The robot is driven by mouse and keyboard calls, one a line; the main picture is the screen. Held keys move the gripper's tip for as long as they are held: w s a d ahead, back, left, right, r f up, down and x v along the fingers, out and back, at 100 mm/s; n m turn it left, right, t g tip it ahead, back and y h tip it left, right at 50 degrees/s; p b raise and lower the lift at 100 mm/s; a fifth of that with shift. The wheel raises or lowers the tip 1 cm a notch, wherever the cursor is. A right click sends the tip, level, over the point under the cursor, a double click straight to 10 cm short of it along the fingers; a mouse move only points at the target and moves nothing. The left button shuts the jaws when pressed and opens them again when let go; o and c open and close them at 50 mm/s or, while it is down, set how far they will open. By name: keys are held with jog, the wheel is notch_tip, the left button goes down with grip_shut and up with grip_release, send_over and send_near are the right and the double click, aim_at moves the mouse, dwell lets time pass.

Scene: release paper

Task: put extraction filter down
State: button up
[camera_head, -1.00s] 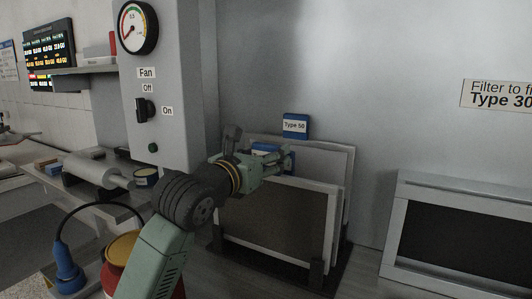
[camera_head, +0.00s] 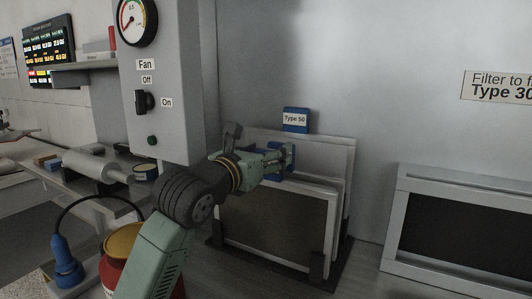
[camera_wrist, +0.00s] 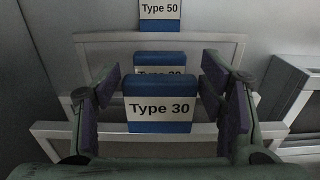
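Several framed filters stand upright in a dark rack (camera_head: 316,268). The front filter (camera_head: 270,222) has a grey panel and pale frame; its blue-edged "Type 30" tab (camera_wrist: 160,108) is large in the wrist view. Behind it is a second, partly hidden "Type 30" tab (camera_wrist: 160,62). At the back stands a "Type 50" tab (camera_head: 295,119). My gripper (camera_head: 284,160) is at the top of the filters. In the wrist view my gripper (camera_wrist: 170,102) is open, with a finger on each side of the front tab and narrow gaps visible.
An empty-looking framed opening (camera_head: 462,226) is at the right, under a "Filter to fit Type 30" sign (camera_head: 497,87). A red container (camera_head: 115,268) and blue tool (camera_head: 66,262) are at lower left.

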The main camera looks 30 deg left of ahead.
jog(key=shift+o, duration=0.9)
jog(key=shift+r+p, duration=0.5)
jog(key=shift+p, duration=0.1)
jog(key=s+b, duration=0.3)
jog(key=s, duration=0.9)
jog(key=shift+d, duration=0.35)
jog(key=shift+o, duration=0.4)
jog(key=shift+r, duration=0.1)
